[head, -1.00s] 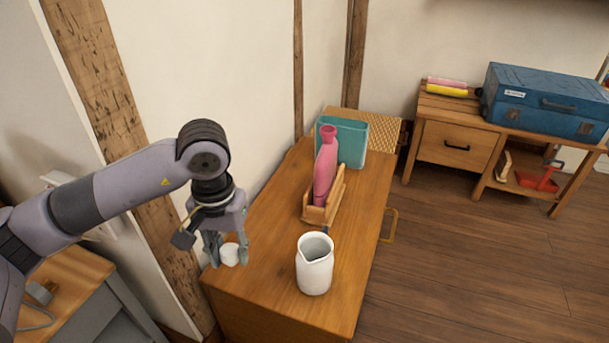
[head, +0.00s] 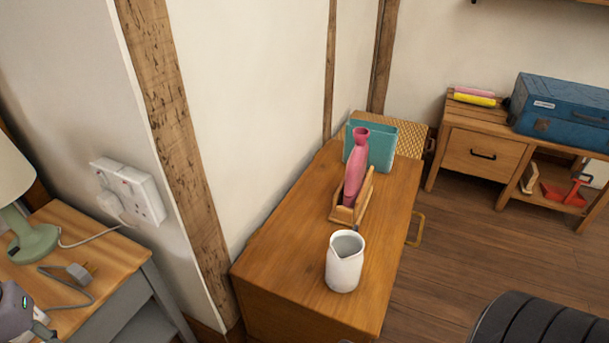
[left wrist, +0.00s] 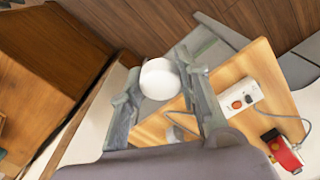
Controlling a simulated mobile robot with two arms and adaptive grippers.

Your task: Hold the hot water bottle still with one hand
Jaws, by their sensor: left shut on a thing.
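The pink hot water bottle (head: 357,165) stands upright, slightly tilted, in a wooden holder (head: 366,198) on the wooden cabinet (head: 290,225). No gripper is at it. My left gripper (left wrist: 158,80) shows in the left wrist view, its two grey fingers shut on a small white round thing (left wrist: 161,76). I cannot tell what that thing is. The fingers hang above or near a wooden top (left wrist: 262,70). In the head view the left gripper's fingers are not seen. My right gripper is in neither view.
A white jug (head: 344,264) stands in front of the bottle, with a teal upright thing (head: 384,145) behind it. At left are a nightstand (head: 110,240) with a lamp (head: 33,238) and a loose plug (head: 80,272), and a wall socket (head: 140,190). A low bench (head: 482,150) stands at right.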

